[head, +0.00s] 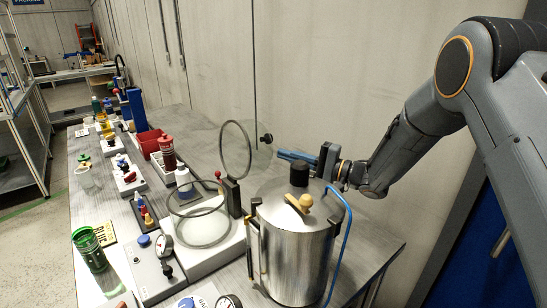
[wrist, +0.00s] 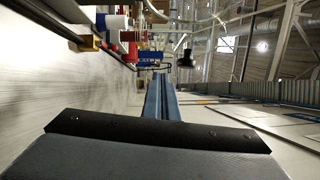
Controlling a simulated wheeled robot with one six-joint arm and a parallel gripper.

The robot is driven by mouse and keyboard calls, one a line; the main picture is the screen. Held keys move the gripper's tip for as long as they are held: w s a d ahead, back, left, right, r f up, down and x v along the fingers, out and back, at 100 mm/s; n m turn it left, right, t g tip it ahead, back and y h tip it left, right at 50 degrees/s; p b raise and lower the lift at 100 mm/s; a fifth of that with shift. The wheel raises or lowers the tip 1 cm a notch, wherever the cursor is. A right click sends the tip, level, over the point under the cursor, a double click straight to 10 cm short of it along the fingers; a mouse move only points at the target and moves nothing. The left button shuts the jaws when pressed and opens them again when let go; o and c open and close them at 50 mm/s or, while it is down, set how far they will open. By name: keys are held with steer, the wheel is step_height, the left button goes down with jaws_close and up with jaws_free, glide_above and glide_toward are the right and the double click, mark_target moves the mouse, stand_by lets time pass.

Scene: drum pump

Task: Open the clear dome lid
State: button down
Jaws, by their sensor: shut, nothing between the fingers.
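The clear dome lid (head: 237,149) stands tipped up on edge in the head view, its dark rim ring facing left and its clear shell bulging right. Its black knob (head: 266,138) points right. A second dark ring (head: 199,222) lies on the white base (head: 212,252) below, with a black hinge block (head: 232,197) between them. My gripper (head: 281,154) is right of the lid, close to the knob, with its blue fingers together and empty. In the wrist view the shut fingers (wrist: 160,82) point ahead; a dark knob-like shape (wrist: 185,62) shows beyond them.
A steel drum (head: 296,245) with a black cap, yellow handle and blue hose stands below my gripper. A wall (head: 330,70) runs behind.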

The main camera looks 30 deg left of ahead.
steer(key=shift+s+d+f+b, duration=0.1)
steer(key=shift+d+f+b, duration=0.15)
steer(key=shift+d, duration=0.6)
steer(key=shift+s+d+f+b, duration=0.1)
steer(key=shift+d+b, duration=0.15)
steer(key=shift+d, duration=0.6)
steer(key=shift+s+d+f+b, duration=0.1)
steer(key=shift+d+f+b, duration=0.15)
steer(key=shift+d, duration=0.6)
